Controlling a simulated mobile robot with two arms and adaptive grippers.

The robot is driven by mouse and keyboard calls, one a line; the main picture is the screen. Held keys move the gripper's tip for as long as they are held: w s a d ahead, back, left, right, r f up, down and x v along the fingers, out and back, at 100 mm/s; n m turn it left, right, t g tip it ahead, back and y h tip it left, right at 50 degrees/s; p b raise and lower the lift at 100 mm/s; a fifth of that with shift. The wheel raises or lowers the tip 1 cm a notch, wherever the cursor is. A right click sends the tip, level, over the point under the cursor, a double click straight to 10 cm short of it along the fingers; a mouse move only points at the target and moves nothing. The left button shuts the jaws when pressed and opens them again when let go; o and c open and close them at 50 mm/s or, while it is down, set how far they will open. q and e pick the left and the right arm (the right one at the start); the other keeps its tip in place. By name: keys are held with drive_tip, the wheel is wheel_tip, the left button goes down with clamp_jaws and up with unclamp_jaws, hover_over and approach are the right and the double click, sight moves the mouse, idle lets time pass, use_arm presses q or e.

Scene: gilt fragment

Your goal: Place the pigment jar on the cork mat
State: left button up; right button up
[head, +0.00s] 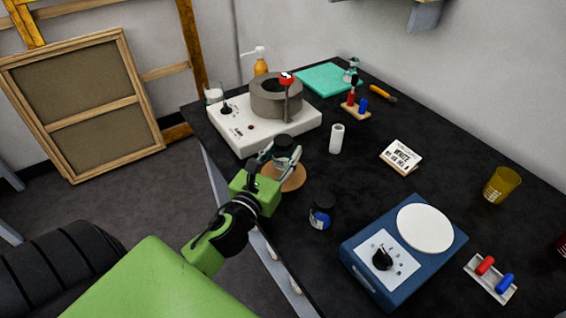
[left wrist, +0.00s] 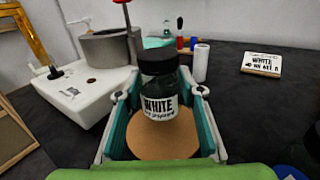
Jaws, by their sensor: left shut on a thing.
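The pigment jar is dark-capped, with a white label reading WHITE (left wrist: 158,106); in the head view its dark cap (head: 285,142) shows. My left gripper (head: 281,158) is shut on it, its fingers on either side of the upright jar in the left wrist view. The round brown cork mat (head: 292,180) lies on the black table below the jar; it also shows in the left wrist view (left wrist: 165,147). The jar is over the mat; I cannot tell whether its base touches it. My right gripper is not in view.
A white heating device (head: 245,130) with a grey ring stands behind the mat. A second dark jar with a blue label (head: 321,212) and a blue scale-like device (head: 385,272) stand nearer me. A WHITE card (head: 401,156) and white cylinder (head: 336,138) are to the right.

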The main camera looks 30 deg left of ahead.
sight(279, 169)
use_arm(q)
wheel_tip(279, 169, down, 3)
drive_tip(key=shift+r+b, duration=0.2)
drive_tip(key=shift+b, duration=0.1)
drive_tip(key=shift+f, duration=0.2)
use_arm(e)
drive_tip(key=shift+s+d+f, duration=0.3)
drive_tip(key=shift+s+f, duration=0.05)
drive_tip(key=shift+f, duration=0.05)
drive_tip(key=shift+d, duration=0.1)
use_arm(q)
drive_tip(key=shift+f, duration=0.15)
drive_tip(key=o, duration=1.2)
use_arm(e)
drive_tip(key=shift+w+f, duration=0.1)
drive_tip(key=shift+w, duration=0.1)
